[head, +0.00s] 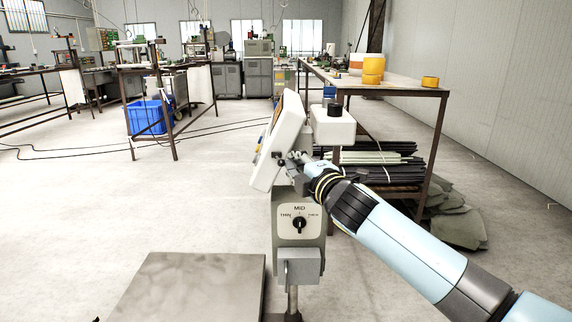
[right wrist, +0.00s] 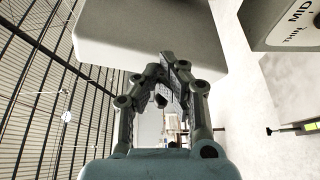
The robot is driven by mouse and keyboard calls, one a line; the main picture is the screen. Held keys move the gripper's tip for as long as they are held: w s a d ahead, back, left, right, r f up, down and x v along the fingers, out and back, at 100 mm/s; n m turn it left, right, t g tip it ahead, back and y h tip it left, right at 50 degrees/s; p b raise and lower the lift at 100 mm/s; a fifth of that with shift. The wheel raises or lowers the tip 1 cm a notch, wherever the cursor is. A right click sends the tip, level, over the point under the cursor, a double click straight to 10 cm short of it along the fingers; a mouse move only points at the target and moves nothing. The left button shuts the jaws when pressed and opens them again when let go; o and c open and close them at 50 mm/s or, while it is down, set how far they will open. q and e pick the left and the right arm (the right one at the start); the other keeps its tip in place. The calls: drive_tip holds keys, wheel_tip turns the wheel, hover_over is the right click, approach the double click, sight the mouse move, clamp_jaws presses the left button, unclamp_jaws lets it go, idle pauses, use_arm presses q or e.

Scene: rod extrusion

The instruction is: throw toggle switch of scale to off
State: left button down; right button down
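The scale has a white display head (head: 279,140) on a post, seen nearly edge-on, and a grey platform (head: 190,288) at lower left. A small black-tipped toggle (head: 282,162) shows at the head's lower edge. In the right wrist view a small dark tip (right wrist: 160,101) shows between the fingers and seems to be the toggle. My right gripper (head: 291,160) is close beside the head's lower edge. Its fingers (right wrist: 164,72) look apart, with the pale housing (right wrist: 135,35) just beyond them. Contact with the toggle cannot be made out. My left gripper is not in view.
A panel with a black knob (head: 299,225) marked MID sits on the post below the head. A table (head: 400,84) with yellow tape rolls and a rack of dark rods (head: 375,172) stand behind at right. A blue crate (head: 147,117) and open floor lie at left.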

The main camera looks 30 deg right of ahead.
drive_tip(key=shift+a, duration=0.15)
idle(0.5)
drive_tip(key=shift+w+a, duration=0.35)
drive_tip(key=shift+a, duration=0.5)
drive_tip(key=shift+d, duration=0.2)
drive_tip(key=shift+s+d, duration=0.15)
drive_tip(key=shift+d, duration=0.3)
drive_tip(key=s, duration=0.7)
drive_tip(key=shift+a+b, duration=0.35)
drive_tip(key=shift+a, duration=0.05)
